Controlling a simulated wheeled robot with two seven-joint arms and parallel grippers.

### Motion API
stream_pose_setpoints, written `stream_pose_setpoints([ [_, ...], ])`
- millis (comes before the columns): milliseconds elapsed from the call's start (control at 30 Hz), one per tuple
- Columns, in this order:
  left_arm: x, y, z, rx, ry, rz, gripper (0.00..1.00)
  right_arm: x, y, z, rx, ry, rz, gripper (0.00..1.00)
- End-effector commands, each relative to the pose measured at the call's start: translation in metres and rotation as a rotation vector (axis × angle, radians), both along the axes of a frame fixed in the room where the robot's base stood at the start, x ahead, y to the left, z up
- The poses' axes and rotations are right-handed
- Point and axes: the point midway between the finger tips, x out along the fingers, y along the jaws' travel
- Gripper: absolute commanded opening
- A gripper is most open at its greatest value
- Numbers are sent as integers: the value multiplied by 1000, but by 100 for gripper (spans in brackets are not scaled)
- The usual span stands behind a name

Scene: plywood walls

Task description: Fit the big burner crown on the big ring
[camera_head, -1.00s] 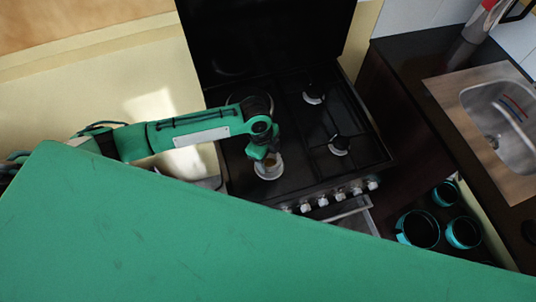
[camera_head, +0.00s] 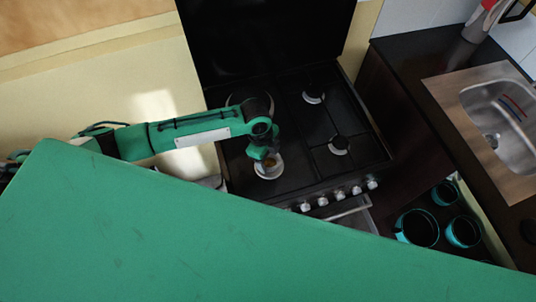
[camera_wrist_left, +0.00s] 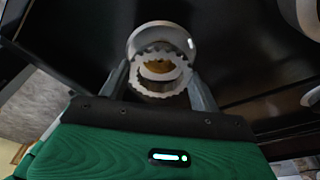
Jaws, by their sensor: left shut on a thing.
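The big burner crown (camera_wrist_left: 150,88), a grey toothed ring with a brownish centre, is between the fingers of my left gripper (camera_wrist_left: 160,80) in the left wrist view. The gripper is shut on it. The big ring (camera_wrist_left: 186,40), a smooth silver band, shows just beyond the crown and is partly hidden by it. In the head view the big ring (camera_head: 259,174) lies on the front left of the black stove, with my left gripper (camera_head: 266,158) over it. I cannot tell whether crown and ring touch. My right gripper is out of view.
The stove has other burner rings at the back right (camera_head: 313,99) and front right (camera_head: 337,151). Knobs (camera_head: 339,194) line its front edge. A steel sink (camera_head: 500,115) and teal-rimmed pots (camera_head: 417,229) are to the right. A green surface covers the lower head view.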

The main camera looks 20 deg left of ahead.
Motion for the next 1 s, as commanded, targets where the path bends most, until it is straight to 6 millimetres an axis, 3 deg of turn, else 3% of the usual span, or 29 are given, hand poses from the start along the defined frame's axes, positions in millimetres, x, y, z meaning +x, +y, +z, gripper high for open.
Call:
stream_pose_setpoints([
  [967, 0, 0, -25, 0, 0, 1, 40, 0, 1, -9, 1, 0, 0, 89],
  [1000, 0, 0, -25, 0, 0, 0, 67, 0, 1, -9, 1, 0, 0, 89],
])
